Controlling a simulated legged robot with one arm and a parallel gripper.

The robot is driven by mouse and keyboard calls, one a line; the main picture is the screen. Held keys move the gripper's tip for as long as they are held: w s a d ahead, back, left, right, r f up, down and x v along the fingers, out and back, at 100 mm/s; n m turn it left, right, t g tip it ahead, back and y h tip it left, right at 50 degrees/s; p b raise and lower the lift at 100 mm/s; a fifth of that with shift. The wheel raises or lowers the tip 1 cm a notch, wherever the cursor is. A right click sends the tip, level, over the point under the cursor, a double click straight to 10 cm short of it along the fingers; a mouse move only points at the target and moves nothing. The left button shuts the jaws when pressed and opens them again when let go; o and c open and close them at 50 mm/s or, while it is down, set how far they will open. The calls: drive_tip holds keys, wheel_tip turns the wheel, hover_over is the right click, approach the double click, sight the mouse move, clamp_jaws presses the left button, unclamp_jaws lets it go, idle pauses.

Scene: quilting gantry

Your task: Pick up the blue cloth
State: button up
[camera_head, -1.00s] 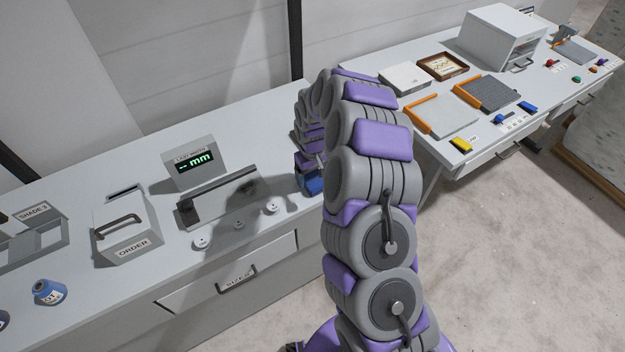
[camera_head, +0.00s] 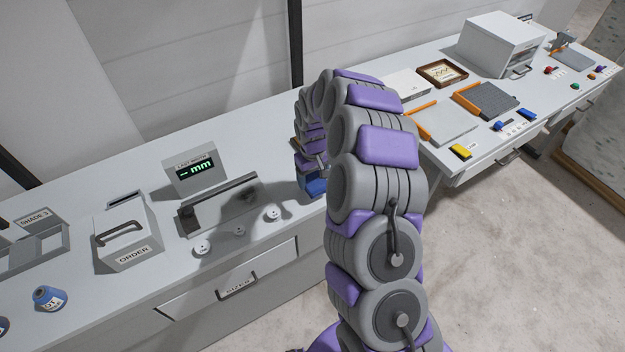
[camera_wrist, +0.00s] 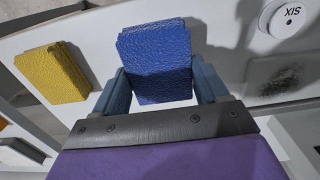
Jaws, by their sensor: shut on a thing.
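The blue cloth (camera_wrist: 155,60) is a thick, textured folded pad, seen large in the wrist view. My gripper (camera_wrist: 161,88) is shut on it, with one blue-grey finger at each side of the pad. In the head view, a part of the blue cloth (camera_head: 316,187) shows low beside my arm, at the right end of the near counter. My arm hides the rest of it and most of the gripper there. I cannot tell whether the cloth is clear of the counter.
A yellow cloth (camera_wrist: 52,73) lies left of the blue one in the wrist view. On the counter stand a metal gauge (camera_head: 225,205) with round white buttons, a display (camera_head: 195,170) and an ORDER box (camera_head: 125,235). A second table (camera_head: 480,165) with trays stands to the right.

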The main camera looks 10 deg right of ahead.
drive_tip(key=shift+s+r, duration=0.1)
drive_tip(key=shift+r, duration=0.4)
drive_tip(key=s+a+r+p, duration=0.1)
drive_tip(key=s, duration=1.4)
drive_tip(key=shift+s+r, duration=0.15)
drive_tip(key=shift+s, duration=0.2)
drive_tip(key=shift+a, duration=0.1)
drive_tip(key=o, duration=0.4)
drive_tip(key=shift+c, duration=1.4)
drive_tip(key=shift+w, duration=0.15)
